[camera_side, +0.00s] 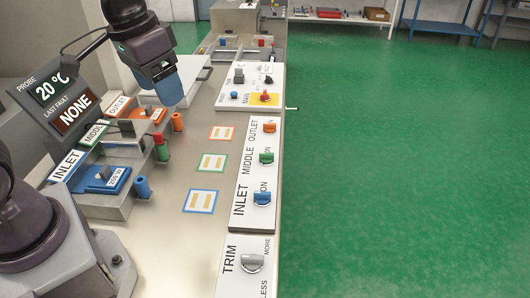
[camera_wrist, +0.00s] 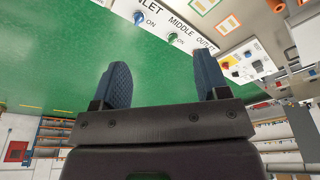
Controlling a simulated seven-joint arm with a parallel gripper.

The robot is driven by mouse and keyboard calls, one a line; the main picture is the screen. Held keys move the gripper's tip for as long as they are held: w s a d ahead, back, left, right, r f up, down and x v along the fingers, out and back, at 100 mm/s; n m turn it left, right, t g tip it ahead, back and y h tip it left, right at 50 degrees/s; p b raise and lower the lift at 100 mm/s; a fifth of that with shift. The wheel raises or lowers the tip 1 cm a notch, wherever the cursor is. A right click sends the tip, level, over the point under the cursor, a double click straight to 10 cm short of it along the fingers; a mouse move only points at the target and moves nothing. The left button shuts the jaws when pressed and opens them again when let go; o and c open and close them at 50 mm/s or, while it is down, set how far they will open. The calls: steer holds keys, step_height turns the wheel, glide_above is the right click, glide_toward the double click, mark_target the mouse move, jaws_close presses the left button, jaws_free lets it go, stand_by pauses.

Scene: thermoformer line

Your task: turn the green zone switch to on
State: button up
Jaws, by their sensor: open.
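The green zone switch (camera_side: 266,157) sits in the middle of the white panel, by the MIDDLE label, between an orange switch (camera_side: 268,127) and a blue switch (camera_side: 262,198). It also shows in the wrist view (camera_wrist: 172,37), near the top. I cannot tell clearly which way its knob points. My gripper (camera_side: 171,92) is raised over the left part of the bench, up and to the left of the green switch and well apart from it. In the wrist view its two blue fingers (camera_wrist: 162,82) are spread wide with nothing between them.
Left of the panel stand several coloured blocks, including blue (camera_side: 104,180) and orange (camera_side: 148,115), with small cylinders. A grey TRIM knob (camera_side: 252,262) sits nearer. A red knob on yellow (camera_side: 265,97) is farther back. Framed cards (camera_side: 211,163) lie flat between blocks and panel.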

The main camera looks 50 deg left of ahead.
steer(key=w+a+f+n+g, duration=0.1)
steer(key=w+f, duration=0.2)
steer(key=w, duration=0.3)
steer(key=w+f+n+g, duration=0.1)
steer(key=w+f, duration=0.3)
steer(key=w, duration=0.2)
steer(key=n, duration=0.6)
glide_toward(266, 153)
step_height(266, 153, down, 9)
steer(key=shift+w+f, duration=0.15)
steer(key=shift+f, duration=0.05)
steer(key=c, duration=0.9)
